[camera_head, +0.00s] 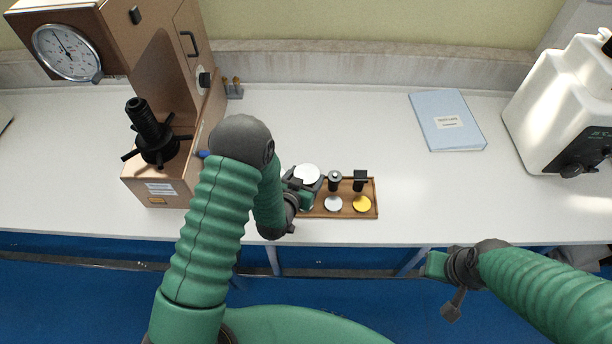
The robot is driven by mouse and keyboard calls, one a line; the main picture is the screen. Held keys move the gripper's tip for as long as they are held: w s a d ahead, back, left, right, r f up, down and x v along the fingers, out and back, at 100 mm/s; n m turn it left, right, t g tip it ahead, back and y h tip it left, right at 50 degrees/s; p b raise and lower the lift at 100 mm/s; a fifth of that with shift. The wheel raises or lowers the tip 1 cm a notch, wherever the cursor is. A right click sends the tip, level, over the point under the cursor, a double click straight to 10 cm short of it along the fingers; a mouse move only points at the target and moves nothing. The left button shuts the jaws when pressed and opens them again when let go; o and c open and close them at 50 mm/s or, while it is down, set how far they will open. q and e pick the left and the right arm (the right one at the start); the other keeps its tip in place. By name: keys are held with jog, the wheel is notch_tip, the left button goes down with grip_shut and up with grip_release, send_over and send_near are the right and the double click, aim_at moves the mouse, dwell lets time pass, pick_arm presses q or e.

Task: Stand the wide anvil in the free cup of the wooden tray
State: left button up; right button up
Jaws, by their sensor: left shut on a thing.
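My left gripper (303,190) is shut on the wide anvil (307,173), at the left end of the wooden tray. The anvil's pale round top faces up; its lower part is hidden by my gripper. The wooden tray (346,211) lies on the white bench near its front edge. The free cup is not visible; my gripper and the anvil cover the tray's left end. I cannot tell whether the anvil touches the tray. My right gripper (438,267) is in front of the bench edge, away from the tray; its fingers are unclear.
The tray also holds a dark round-topped piece (335,182), a black square-topped piece (360,183), a white disc (333,204) and a yellow disc (362,204). A hardness tester (160,80) stands left, a blue folder (447,122) and white machine (560,100) right. Bench between tray and folder is clear.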

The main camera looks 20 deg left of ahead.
pick_arm(q)
jog(key=o, duration=1.3)
jog(key=shift+s+f, duration=0.1)
jog(key=shift+c, duration=0.9)
jog(key=s, duration=0.7)
jog(key=shift+a+r, duration=0.25)
jog(key=shift+a, duration=0.1)
jog(key=shift+w+d, duration=0.1)
